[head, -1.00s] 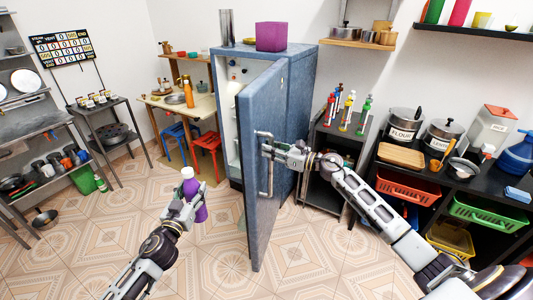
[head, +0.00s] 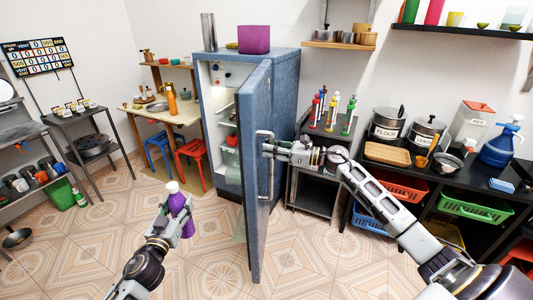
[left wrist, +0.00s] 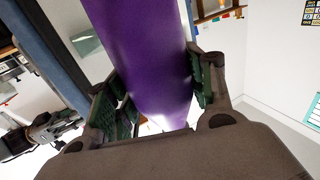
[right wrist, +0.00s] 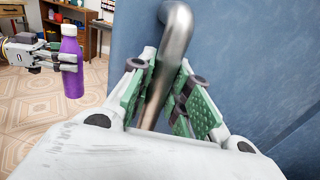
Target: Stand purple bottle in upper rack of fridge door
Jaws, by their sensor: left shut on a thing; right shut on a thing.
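The purple bottle (head: 185,222) with a pale cap is upright in my left gripper (head: 172,212), left of the fridge door. The left wrist view shows both finger pads closed on its purple body (left wrist: 150,60). It also shows in the right wrist view (right wrist: 72,68). My right gripper (head: 270,148) is shut on the metal door handle (right wrist: 165,65). The blue fridge door (head: 257,190) stands partly open, its outer face toward my right arm. The fridge interior (head: 225,110) shows to the left of the door's edge. The door's inner racks are mostly hidden.
A purple box (head: 254,39) and a metal cylinder (head: 209,32) stand on the fridge. A black counter (head: 385,160) with pots and baskets is at right. The tiled floor before the door is clear.

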